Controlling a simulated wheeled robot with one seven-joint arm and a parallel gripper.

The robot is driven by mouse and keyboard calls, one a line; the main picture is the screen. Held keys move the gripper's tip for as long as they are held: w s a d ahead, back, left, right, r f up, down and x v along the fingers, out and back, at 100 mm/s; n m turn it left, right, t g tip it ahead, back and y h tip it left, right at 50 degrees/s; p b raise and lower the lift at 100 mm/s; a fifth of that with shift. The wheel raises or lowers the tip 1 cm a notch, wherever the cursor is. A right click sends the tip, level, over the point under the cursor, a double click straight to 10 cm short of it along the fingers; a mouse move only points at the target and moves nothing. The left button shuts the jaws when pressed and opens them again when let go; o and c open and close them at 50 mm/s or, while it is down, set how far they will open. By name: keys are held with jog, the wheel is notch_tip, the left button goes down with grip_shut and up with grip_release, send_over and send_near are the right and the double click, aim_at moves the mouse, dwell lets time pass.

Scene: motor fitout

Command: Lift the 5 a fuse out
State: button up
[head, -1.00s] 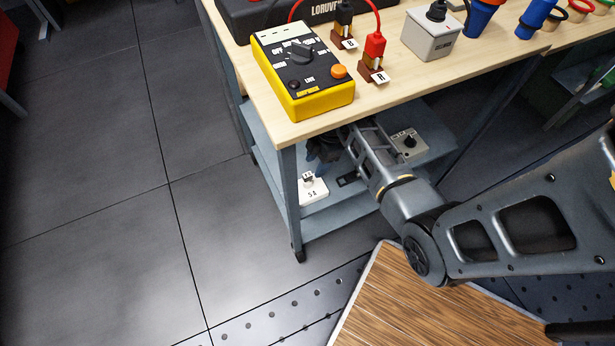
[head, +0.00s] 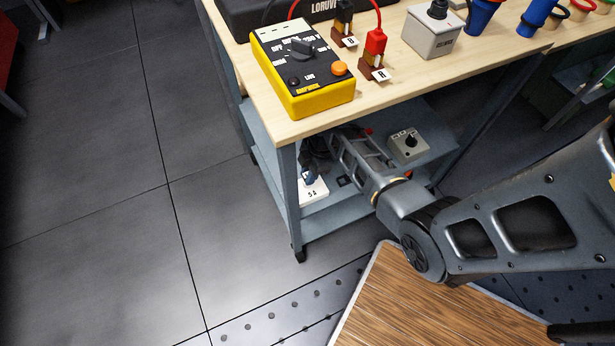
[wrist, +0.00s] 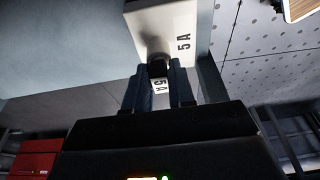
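The white 5 A holder (head: 315,191) sits at the left end of the cart's lower shelf; it is also at the top of the wrist view (wrist: 180,30), marked "5 A". The fuse (wrist: 158,68) is a dark piece at the holder's edge, with a small white "5 A" tag (wrist: 161,86) between my fingers. My gripper (wrist: 160,78) has one finger on each side of the fuse. Whether they press on it I cannot tell. In the head view my gripper (head: 310,177) is dark and partly hidden at the holder, under the tabletop.
The wooden tabletop (head: 390,95) overhangs the lower shelf (head: 340,205), and a cart leg (head: 290,200) stands left of the holder. A yellow meter (head: 305,75) stands above.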

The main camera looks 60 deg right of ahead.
aim_at(305, 175)
grip_shut()
jog(key=shift+r, duration=0.15)
jog(key=shift+r, duration=0.2)
notch_tip(305, 175, up, 3)
jog(key=shift+r+p, duration=0.15)
jog(key=shift+p, duration=0.25)
jog(key=s+a, duration=1)
jog(key=s, duration=0.5)
jog(key=shift+f, duration=0.25)
jog(key=shift+w, duration=0.1)
